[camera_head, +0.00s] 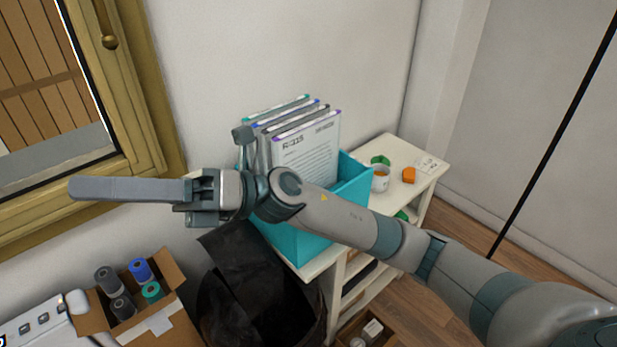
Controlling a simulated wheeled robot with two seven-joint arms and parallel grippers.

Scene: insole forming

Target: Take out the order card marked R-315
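Several tall order cards stand upright in a teal box (350,188) on a small white shelf unit. The front card (310,155) has a purple corner and a label that looks like R-315, slightly blurred. More cards (275,112) with coloured top edges stand close behind it. My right gripper (125,189) is left of the box, pointing left, away from the cards. It holds nothing that I can see. Its fingers line up edge-on, so I cannot tell their gap. My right forearm crosses in front of the box and hides the lower part of the cards. My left gripper is not in view.
On the shelf top (392,146) right of the box are a white cup (380,179), an orange block (409,175) and a green roll (380,160). A black-lined bin (255,285) stands below. A cardboard box (165,325) with spools is lower left. A window frame (135,110) is upper left.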

